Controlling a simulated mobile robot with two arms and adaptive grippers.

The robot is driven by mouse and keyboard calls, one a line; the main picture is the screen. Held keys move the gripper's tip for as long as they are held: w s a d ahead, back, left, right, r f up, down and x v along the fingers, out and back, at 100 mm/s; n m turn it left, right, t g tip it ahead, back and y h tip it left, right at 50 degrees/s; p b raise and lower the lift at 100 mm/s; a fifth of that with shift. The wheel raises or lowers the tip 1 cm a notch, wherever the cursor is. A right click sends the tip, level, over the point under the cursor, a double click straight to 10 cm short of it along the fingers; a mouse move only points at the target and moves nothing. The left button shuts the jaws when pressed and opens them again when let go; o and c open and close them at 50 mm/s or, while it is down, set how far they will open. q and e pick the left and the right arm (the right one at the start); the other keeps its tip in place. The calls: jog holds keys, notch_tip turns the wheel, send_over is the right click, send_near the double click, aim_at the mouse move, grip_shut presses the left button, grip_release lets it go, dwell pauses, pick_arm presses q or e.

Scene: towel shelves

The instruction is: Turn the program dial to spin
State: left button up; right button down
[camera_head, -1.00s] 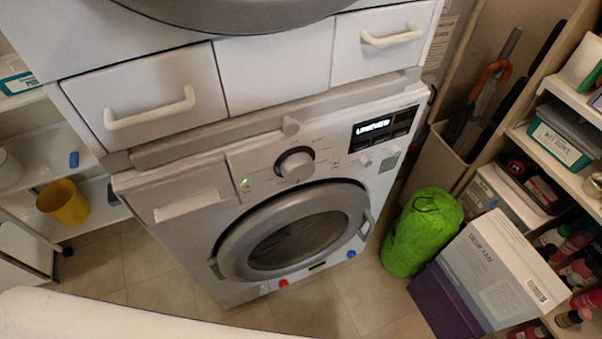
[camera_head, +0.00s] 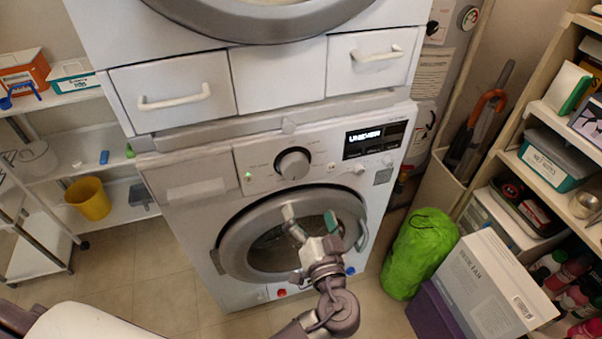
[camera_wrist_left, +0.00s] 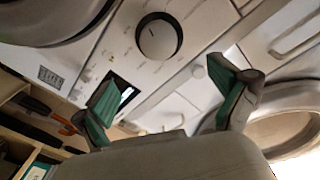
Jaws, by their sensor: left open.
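My right gripper is not in view.
A second machine with drawers (camera_head: 175,98) stands above the panel. A green bag (camera_head: 420,252) and a white fan box (camera_head: 492,285) stand at the right, near a loaded shelf. A yellow bin (camera_head: 88,199) is at the left. Floor shows in front.

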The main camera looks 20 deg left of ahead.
pick_arm(q)
jog(key=p, duration=0.1)
send_near(296, 171)
jog(key=x, duration=0.2)
jog(key=p+x, duration=0.2)
jog(key=x, duration=0.6)
jog(key=shift+w+a, duration=0.15)
jog(key=shift+w, duration=0.15)
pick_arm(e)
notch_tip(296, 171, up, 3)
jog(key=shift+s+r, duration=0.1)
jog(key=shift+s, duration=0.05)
pick_arm(q)
jog(key=c, duration=1.1)
jog(key=shift+c, duration=0.2)
